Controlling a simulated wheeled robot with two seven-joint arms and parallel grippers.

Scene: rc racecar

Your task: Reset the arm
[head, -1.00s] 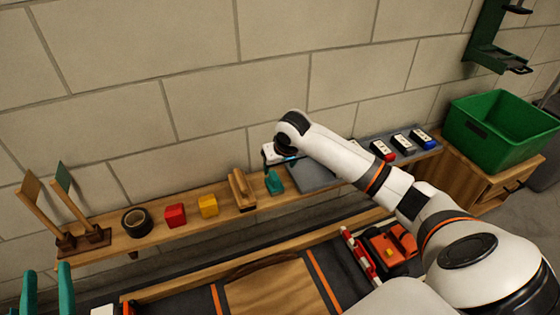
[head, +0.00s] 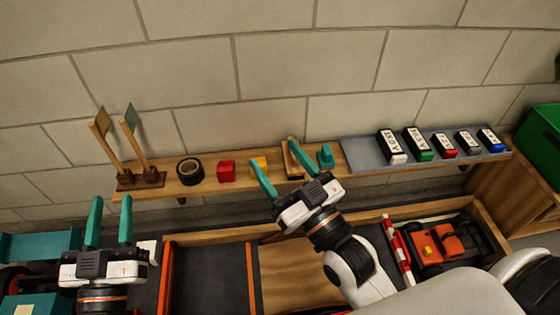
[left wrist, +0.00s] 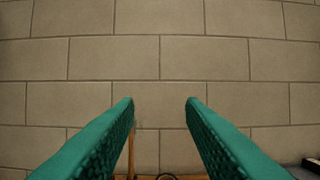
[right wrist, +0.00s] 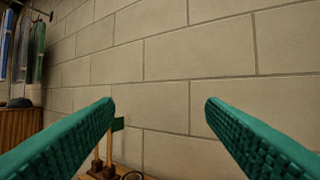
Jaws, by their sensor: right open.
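My right gripper (head: 276,156) is open and empty, held in front of the shelf in the head view. Its teal fingers are spread, with the yellow block (head: 259,164) partly behind one of them. In the right wrist view its fingers (right wrist: 158,108) frame bare wall. My left gripper (head: 111,205) is at the lower left of the head view, fingers upright and apart. In the left wrist view its fingers (left wrist: 160,102) have only wall between them.
The wall shelf holds flags (head: 129,160), a tape roll (head: 190,171), a red block (head: 226,171), a teal item (head: 325,156) and a grey tray (head: 365,155) with several labelled blocks. Below are wooden compartments and an orange vehicle (head: 440,246). A green bin (head: 545,140) stands right.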

